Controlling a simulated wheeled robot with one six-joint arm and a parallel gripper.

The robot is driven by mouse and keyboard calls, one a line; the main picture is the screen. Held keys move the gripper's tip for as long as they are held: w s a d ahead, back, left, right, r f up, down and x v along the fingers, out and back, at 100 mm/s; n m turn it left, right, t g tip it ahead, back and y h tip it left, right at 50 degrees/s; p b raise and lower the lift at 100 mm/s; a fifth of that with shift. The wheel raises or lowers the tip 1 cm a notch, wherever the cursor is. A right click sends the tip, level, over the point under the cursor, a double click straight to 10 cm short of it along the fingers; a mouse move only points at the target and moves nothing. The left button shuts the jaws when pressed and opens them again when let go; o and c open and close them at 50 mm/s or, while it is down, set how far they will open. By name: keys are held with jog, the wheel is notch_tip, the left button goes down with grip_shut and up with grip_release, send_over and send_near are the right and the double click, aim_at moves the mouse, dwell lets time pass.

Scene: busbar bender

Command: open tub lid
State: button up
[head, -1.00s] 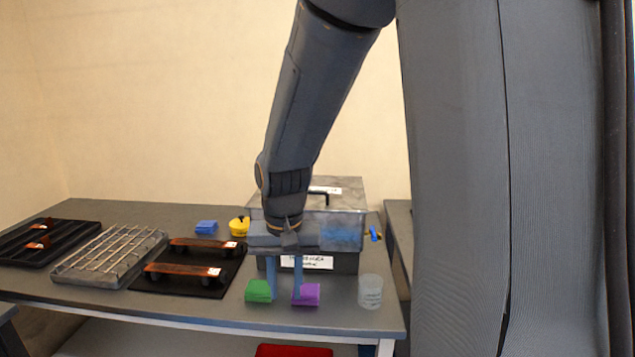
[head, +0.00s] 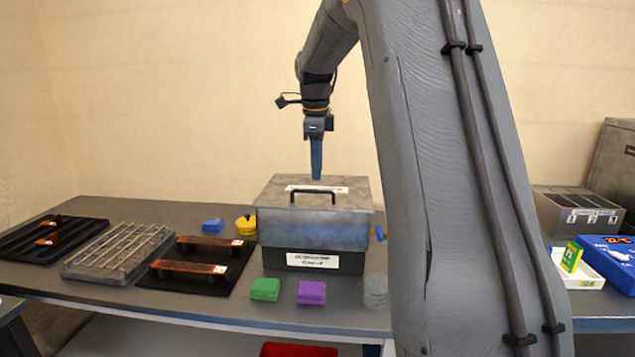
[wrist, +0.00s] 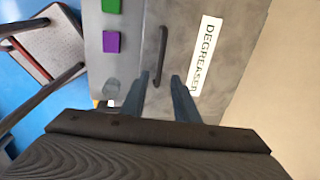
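The tub (head: 315,225) is a grey box with a closed grey lid (head: 270,197) and a white label on its dark lower front. A dark bar handle (head: 313,191) stands on top of the lid, and it also shows in the wrist view (wrist: 161,55). A white label reading DEGREASER (wrist: 206,55) lies beside the handle. My gripper (head: 316,176) points straight down above the lid, apart from the handle. In the wrist view its two fingers (wrist: 158,85) are spread, with the near end of the handle appearing between them. Nothing is held.
Green (head: 265,289) and purple (head: 311,292) blocks and a clear cup (head: 375,290) stand in front of the tub. A yellow container (head: 245,225) and blue block (head: 212,225) are left of it. Trays and a wire rack (head: 118,250) fill the left side.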

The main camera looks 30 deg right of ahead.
jog(key=p, duration=0.1)
send_over(317, 204)
jog(key=shift+s+f, duration=0.1)
jog(key=shift+f, duration=2.6)
grip_shut()
